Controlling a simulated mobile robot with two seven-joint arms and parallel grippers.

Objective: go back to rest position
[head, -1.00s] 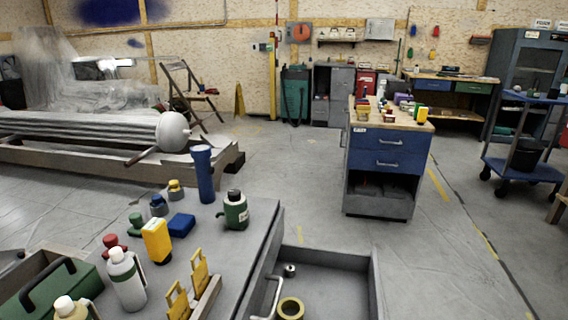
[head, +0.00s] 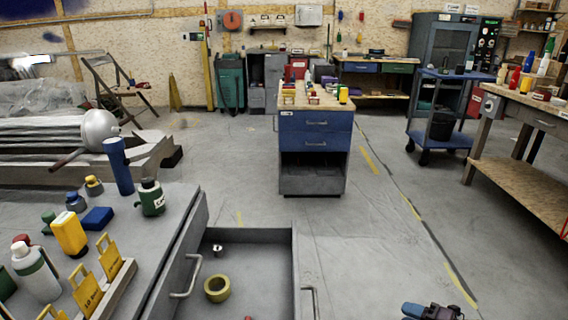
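A grey workbench (head: 165,218) fills the lower left.
An open grey drawer (head: 255,262) holds a yellow tape roll (head: 217,289). A blue cabinet (head: 315,133), a blue cart (head: 436,105) and a wooden bench (head: 525,178) stand beyond. A blue-black object (head: 432,311) is cut off below. Floor right of the cabinet is clear.

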